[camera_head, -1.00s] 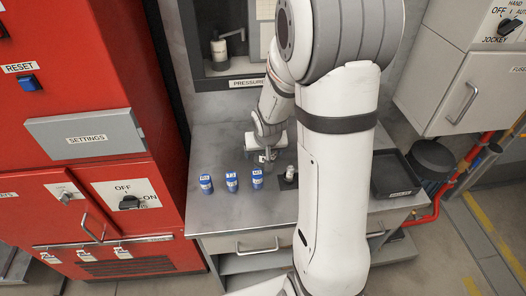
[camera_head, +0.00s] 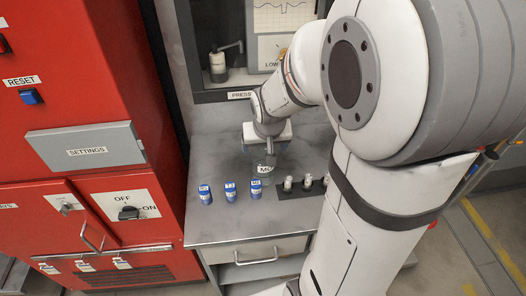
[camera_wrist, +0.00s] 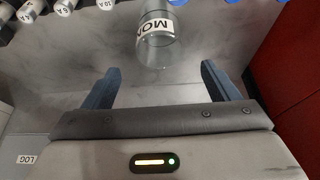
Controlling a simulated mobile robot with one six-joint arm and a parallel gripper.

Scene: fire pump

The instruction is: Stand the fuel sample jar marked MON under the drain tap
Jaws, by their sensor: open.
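The clear jar (camera_wrist: 157,45) with a white MON label is in the wrist view, upside down there, just beyond the fingertips. In the head view the jar (camera_head: 265,169) stands on the grey bench, its label partly readable. My gripper (camera_wrist: 158,72) is open, with its two dark fingers spread on either side of the line to the jar and nothing between them. In the head view my gripper (camera_head: 267,148) is low over the bench, just behind the jar. A grey fitting with a spout (camera_head: 218,64) shows in the recess behind; I cannot tell if it is the drain tap.
Several blue cylinders (camera_head: 229,192) stand on the bench in front of and left of the jar. Several labelled fuses stand on a dark strip (camera_head: 291,192) to the right. A red cabinet (camera_head: 90,130) borders the bench on the left. My arm hides the bench's right side.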

